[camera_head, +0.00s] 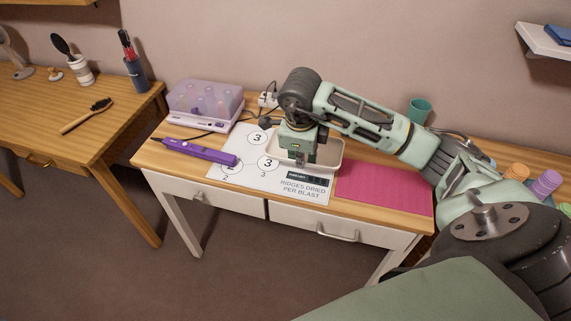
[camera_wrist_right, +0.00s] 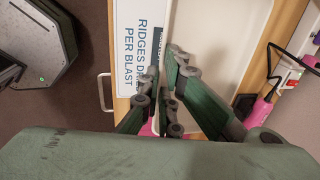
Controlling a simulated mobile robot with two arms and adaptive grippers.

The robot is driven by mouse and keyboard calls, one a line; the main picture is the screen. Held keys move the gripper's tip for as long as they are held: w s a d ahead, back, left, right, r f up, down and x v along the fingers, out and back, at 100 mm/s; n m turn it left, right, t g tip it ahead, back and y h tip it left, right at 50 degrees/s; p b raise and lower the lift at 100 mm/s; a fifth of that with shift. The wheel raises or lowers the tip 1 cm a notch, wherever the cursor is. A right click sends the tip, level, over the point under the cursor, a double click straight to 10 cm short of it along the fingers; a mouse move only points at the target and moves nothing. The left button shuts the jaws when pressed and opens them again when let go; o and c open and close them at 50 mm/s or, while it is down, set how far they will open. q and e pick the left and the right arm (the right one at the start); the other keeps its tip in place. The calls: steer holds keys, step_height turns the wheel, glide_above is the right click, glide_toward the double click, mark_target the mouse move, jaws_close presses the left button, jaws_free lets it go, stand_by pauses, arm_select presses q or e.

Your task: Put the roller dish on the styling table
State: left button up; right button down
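The roller dish (camera_head: 329,150), a cream shallow tray, sits at the back of the white-drawered table (camera_head: 384,205), beside the printed sheet. My right gripper (camera_head: 300,161) points down at the dish and hides part of it. In the right wrist view the white dish (camera_wrist_right: 225,40) lies under the gripper (camera_wrist_right: 163,72), whose fingertips are close together, one on each side of the dish's near wall. I cannot tell whether they press on it. My left gripper is not in view. Which table is the styling table is not marked.
The printed sheet (camera_head: 226,170), a purple wand (camera_head: 200,152), a clear-lidded roller case (camera_head: 205,103) and a pink mat (camera_head: 385,187) share the table. A teal cup (camera_head: 419,110) stands behind. The wooden table (camera_head: 65,115) at left holds a brush (camera_head: 86,115) and has clear room.

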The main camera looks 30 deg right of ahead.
mark_target(286, 159)
steer(key=w+a+f, duration=0.2)
steer(key=w, duration=0.1)
steer(key=shift+w+a+f+p, duration=0.15)
steer(key=shift+a+p, duration=0.05)
steer(key=shift+p, duration=0.1)
step_height(286, 159, down, 4)
steer(key=shift+r+p, duration=0.1)
steer(key=shift+p, duration=0.35)
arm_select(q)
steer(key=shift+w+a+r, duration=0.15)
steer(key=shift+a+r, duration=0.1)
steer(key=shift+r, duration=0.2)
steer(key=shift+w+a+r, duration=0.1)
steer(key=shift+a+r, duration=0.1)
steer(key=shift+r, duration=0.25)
arm_select(e)
steer(key=shift+f, duration=0.3)
steer(key=c, duration=2)
jaws_free()
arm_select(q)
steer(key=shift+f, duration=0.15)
arm_select(e)
steer(key=shift+r, duration=0.1)
